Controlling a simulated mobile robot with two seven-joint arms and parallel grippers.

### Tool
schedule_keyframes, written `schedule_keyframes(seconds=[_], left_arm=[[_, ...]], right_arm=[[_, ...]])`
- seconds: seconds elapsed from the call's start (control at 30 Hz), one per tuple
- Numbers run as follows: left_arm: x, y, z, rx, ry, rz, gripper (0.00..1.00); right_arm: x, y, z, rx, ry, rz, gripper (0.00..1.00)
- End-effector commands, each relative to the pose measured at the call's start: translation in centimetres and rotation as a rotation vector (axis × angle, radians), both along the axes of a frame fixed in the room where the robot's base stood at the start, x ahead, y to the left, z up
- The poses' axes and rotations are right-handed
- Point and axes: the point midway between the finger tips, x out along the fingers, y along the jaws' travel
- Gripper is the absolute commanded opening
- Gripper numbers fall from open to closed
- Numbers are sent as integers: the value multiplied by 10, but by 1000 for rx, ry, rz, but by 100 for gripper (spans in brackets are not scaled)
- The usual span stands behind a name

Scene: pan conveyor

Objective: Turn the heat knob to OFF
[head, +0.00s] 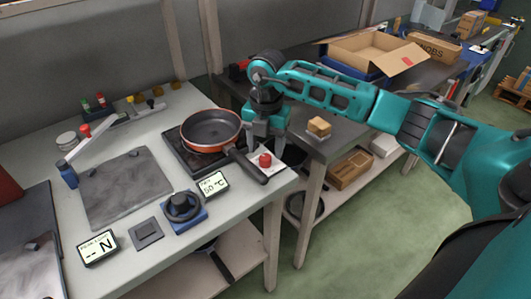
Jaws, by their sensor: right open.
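A red knob (265,160), which looks like the heat knob, stands on a small white plate at the right front of the workbench. Any mark it points to is too small to read. My right gripper (264,146) points down just behind and above the red knob, with its jaws open. I cannot tell whether a finger touches the knob. An orange pan (211,128) sits on the black hot plate (183,157), its dark handle reaching towards the knob. A display (212,184) reads about 50 °C. My left gripper is out of view.
A black round dial on a blue base (183,208), a grey square plate (146,233) and a second display (98,248) lie along the front. A grey mat (125,187) lies at left. An open cardboard box (372,50) stands on the dark table behind.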

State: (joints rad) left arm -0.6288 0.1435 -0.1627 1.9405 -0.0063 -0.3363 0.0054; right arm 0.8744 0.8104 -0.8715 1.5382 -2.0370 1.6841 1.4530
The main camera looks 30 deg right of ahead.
Motion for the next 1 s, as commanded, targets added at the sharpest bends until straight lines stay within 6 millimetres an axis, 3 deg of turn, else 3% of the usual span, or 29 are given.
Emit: schedule_keyframes(seconds=[0.2, 0.57, 1.0], left_arm=[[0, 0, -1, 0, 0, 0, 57], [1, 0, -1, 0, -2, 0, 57], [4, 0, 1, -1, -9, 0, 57]], right_arm=[[0, 1, -24, 2, 1, 2, 59], [0, 1, -27, 1, 0, 2, 58], [0, 1, -27, 1, 0, 2, 16]])
